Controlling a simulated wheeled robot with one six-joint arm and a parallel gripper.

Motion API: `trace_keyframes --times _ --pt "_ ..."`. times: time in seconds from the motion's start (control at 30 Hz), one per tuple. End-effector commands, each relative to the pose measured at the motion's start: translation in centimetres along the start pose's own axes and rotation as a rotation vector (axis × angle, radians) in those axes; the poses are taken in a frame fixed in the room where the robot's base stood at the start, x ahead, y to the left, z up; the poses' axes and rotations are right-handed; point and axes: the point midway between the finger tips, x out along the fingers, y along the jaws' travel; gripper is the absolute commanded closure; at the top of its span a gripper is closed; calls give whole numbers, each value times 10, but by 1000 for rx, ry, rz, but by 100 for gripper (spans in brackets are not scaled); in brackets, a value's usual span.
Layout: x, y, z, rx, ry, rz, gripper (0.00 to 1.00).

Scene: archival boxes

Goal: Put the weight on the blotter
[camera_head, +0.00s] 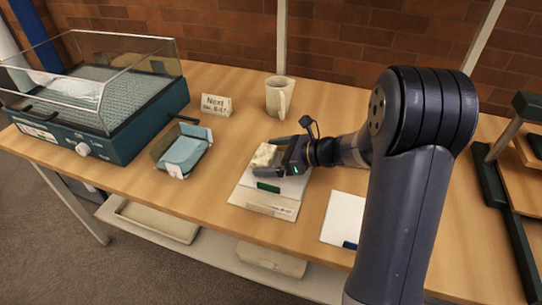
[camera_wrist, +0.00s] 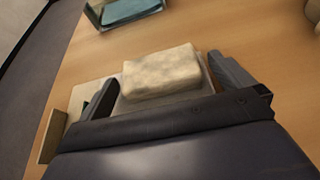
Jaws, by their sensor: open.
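A pale, mottled cream block (camera_head: 264,156), which looks like the weight, rests on a white scale-like device (camera_head: 284,207) with a dark green display. My gripper (camera_head: 283,156) is open at the block. In the wrist view the block (camera_wrist: 163,73) lies between the two spread fingers of my gripper (camera_wrist: 168,88), with a gap visible on the left side. A flat white square (camera_head: 345,216) with a blue tab, perhaps the blotter, lies on the table to the right of the device. My arm hides part of the table beside it.
A blue-grey tray (camera_head: 183,150) with a light blue pad stands to the left. A mug (camera_head: 279,97) and a small sign (camera_head: 216,106) stand behind. A teal machine with a clear cover (camera_head: 100,110) is at far left. A green-framed stand (camera_head: 496,190) is at right.

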Motion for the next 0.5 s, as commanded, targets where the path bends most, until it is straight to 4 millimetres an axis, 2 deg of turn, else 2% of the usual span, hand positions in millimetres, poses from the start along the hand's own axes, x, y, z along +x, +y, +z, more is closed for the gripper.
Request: trace_keyframes --times 0.3,0.5 --pt "-65 -1 1 1 0 -7 0" --pt "-101 -1 0 1 0 -5 0"
